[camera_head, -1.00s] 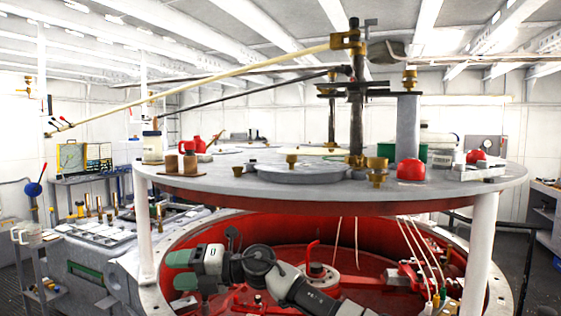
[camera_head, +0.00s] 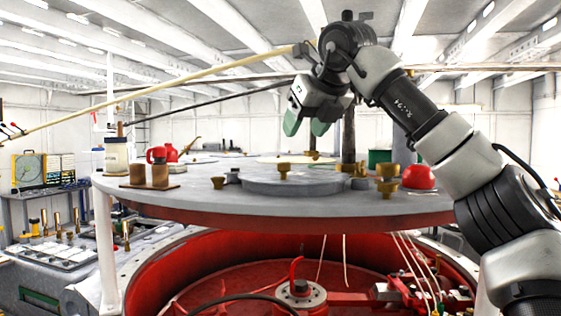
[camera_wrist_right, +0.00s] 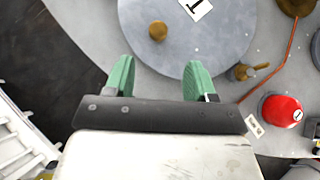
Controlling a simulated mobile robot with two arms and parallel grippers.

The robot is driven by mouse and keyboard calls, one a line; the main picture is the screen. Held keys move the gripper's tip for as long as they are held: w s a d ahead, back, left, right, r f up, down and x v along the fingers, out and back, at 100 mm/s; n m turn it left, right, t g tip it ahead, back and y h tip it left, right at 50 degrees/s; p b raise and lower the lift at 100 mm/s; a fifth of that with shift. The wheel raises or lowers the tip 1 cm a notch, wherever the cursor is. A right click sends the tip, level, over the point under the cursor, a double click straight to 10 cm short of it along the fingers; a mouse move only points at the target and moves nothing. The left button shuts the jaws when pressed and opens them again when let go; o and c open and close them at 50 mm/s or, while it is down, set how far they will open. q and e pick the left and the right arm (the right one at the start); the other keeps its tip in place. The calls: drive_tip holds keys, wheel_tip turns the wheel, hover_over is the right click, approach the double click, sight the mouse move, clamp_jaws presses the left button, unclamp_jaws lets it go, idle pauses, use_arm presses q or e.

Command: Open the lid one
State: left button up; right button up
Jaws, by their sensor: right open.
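Lid one is a round grey disc (camera_head: 318,184) flat on the round grey table top, with a brass knob (camera_head: 284,170). In the right wrist view the lid (camera_wrist_right: 225,50) carries a white label with a 1, and its knob (camera_wrist_right: 158,31) lies beyond the fingertips. My right gripper (camera_head: 306,125) points down above the lid, apart from it, with green fingers open and empty. In the right wrist view the gripper (camera_wrist_right: 158,75) has its fingers over the near edge of the lid. My left gripper is not in view.
A red dome (camera_head: 419,177) and brass fittings (camera_head: 387,180) stand right of the lid. Two brown cylinders (camera_head: 149,175), a jar (camera_head: 116,156) and a red can (camera_head: 158,154) stand left. A post and long rods rise behind. A red well (camera_head: 230,270) lies below the table top.

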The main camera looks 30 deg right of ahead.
sight(295, 182)
drive_tip(key=x, duration=0.4)
drive_tip(key=shift+w+a+f+p, duration=0.1)
drive_tip(key=shift+w+f+p, duration=0.2)
drive_tip(key=shift+p, duration=0.1)
drive_tip(key=p+x, duration=0.1)
drive_tip(key=x, duration=0.4)
drive_tip(key=shift+w+f, duration=0.2)
drive_tip(key=shift+f, duration=0.05)
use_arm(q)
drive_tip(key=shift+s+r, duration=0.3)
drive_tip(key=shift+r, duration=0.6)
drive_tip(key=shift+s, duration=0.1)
use_arm(e)
drive_tip(key=shift+c, duration=0.4)
drive_tip(key=shift+c, duration=1.1)
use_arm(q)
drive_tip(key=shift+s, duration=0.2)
use_arm(e)
clamp_jaws()
